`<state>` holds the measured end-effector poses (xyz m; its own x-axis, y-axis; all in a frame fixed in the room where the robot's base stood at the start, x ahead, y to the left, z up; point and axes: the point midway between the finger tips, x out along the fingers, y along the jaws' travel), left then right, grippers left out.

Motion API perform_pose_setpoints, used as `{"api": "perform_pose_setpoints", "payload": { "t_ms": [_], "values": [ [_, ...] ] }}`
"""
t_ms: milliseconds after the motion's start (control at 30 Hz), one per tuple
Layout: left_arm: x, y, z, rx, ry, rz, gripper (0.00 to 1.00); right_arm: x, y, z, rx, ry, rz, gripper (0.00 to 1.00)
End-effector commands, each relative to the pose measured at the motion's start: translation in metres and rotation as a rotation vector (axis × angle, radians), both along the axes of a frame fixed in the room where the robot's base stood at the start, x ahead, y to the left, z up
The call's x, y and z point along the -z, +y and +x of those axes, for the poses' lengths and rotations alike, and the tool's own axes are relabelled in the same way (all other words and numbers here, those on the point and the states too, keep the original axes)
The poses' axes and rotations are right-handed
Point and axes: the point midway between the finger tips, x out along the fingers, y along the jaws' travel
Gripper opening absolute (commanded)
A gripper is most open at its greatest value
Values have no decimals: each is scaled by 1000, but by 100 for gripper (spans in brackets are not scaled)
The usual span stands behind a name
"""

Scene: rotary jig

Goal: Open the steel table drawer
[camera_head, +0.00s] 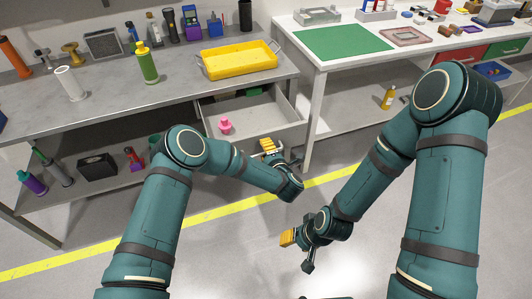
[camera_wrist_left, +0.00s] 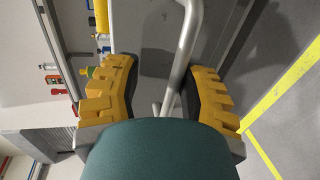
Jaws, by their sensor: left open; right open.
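The steel table (camera_head: 110,96) is at the left in the head view. My left gripper (camera_head: 268,148) is at the drawer's front. In the left wrist view its yellow fingers (camera_wrist_left: 160,95) are apart, and the grey bar handle (camera_wrist_left: 188,42) passes between them; I cannot tell whether they touch it. The handle is hidden in the head view. My right gripper (camera_head: 290,240) is open and empty over the floor.
A yellow tray (camera_head: 240,56), a green bottle (camera_head: 147,63) and several other items stand on the steel tabletop. A white table (camera_head: 312,62) with a green mat (camera_head: 342,42) stands at the right. The floor in front is clear, with a yellow line (camera_head: 130,243).

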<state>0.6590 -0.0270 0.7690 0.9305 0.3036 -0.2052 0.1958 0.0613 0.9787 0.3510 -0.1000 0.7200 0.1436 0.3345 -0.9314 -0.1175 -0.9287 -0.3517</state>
Motion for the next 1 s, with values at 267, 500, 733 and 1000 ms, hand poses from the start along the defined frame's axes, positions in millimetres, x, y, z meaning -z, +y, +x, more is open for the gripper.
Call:
{"api": "perform_pose_setpoints", "payload": {
  "t_ms": [267,500,733,1000],
  "values": [
    [-57,0,2,-1,-11,-1,41,0,0,0,0,0,0,47],
    [-82,0,0,-1,-4,0,41,0,0,0,0,0,0,47],
    [-86,0,0,0,-1,0,41,0,0,0,0,0,0,47],
    [-86,0,0,0,0,0,41,0,0,0,0,0,0,47]
  ]
}}
